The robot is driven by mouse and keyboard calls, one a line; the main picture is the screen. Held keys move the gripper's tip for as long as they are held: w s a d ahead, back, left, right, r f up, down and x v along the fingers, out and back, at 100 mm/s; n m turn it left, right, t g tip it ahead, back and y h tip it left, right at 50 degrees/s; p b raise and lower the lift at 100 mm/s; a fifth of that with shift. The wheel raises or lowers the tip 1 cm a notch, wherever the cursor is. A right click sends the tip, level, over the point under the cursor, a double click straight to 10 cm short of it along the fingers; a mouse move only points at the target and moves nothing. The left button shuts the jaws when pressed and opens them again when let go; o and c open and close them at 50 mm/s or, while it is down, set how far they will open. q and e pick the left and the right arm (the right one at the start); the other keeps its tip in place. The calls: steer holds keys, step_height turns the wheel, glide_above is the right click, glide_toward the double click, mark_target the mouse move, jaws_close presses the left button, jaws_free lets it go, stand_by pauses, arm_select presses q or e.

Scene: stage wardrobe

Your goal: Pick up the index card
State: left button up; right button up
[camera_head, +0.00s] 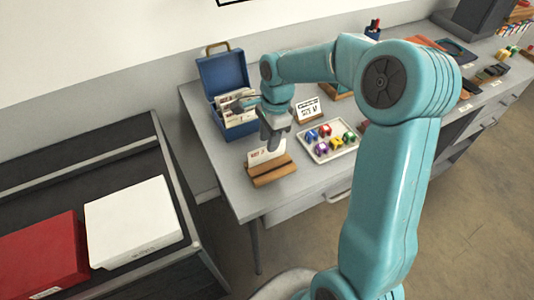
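A white index card (258,156) with reddish writing stands upright in a wooden holder (272,172) near the front left of the grey table. My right gripper (274,144) comes down from above, and its fingertips overlap the card's top edge in the head view. The fingers hide part of the card. I cannot tell whether they touch it or how far apart they are. My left gripper is not in view.
An open blue box (223,78) with cards stands behind the gripper. A tray (322,153) of colourful dice lies to the right. Another lettered card (308,109) stands on a wooden stand behind it. The table's front edge is close to the holder.

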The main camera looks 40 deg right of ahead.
mark_target(265, 153)
steer(key=f, duration=0.3)
steer(key=a+f+p, duration=0.1)
steer(key=f, duration=0.1)
steer(key=shift+w, duration=0.25)
steer(key=shift+s, duration=0.1)
steer(key=shift+s+d, duration=0.1)
steer(key=shift+s, duration=0.1)
steer(key=shift+w+f, duration=0.1)
steer(key=shift+w, duration=0.1)
jaws_close()
steer(key=shift+s, duration=0.1)
